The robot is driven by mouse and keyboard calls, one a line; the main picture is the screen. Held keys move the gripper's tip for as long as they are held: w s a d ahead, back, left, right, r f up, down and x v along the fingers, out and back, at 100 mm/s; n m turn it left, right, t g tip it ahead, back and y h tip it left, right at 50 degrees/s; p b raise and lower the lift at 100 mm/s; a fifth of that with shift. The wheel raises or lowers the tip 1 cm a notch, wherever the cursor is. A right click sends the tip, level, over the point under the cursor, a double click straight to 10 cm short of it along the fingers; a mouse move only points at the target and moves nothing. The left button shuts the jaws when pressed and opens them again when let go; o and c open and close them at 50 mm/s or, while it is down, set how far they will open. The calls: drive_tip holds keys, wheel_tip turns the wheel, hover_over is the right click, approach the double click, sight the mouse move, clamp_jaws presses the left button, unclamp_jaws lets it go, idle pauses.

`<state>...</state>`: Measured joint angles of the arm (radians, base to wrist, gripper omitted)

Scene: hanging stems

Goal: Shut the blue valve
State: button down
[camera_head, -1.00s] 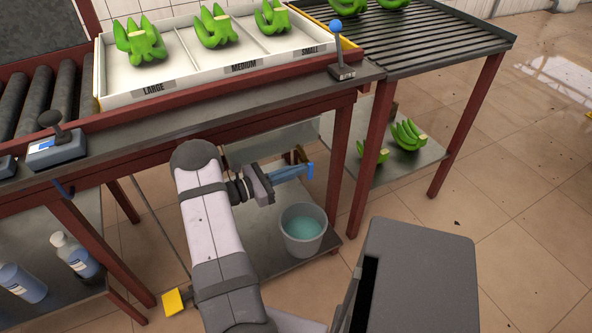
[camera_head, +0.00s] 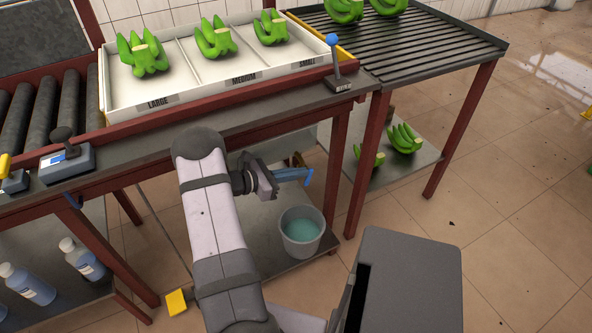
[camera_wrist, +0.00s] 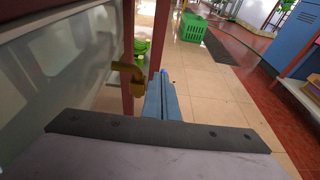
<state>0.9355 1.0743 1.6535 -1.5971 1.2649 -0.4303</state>
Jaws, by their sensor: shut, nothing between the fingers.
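The valve is a brass tap under the table, in the head view (camera_head: 297,159) and left of my fingers in the wrist view (camera_wrist: 128,74). A bright blue piece (camera_head: 309,178), seemingly its lever, shows at my fingertips in the head view. In the wrist view only a small bit of blue shows beyond the tips, and the fingers hide the rest. My gripper (camera_head: 302,174) has blue-grey fingers, pressed together and empty in the wrist view (camera_wrist: 163,82). The tips are close to the lever; I cannot tell whether they touch it.
A grey bucket (camera_head: 302,238) with bluish liquid stands on the lower shelf below my gripper. A red table leg (camera_head: 338,160) rises just right of the valve. The counter edge (camera_head: 270,118) runs above. Green bananas (camera_head: 404,140) lie on a shelf to the right.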

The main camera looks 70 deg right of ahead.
drive_tip(key=shift+s+d+r, duration=0.65)
drive_tip(key=shift+s+d, duration=0.1)
drive_tip(key=shift+s+d+r, duration=0.1)
drive_tip(key=shift+s+d, duration=0.65)
drive_tip(key=shift+d, duration=0.05)
drive_tip(key=shift+w+a, duration=0.1)
idle(0.9)
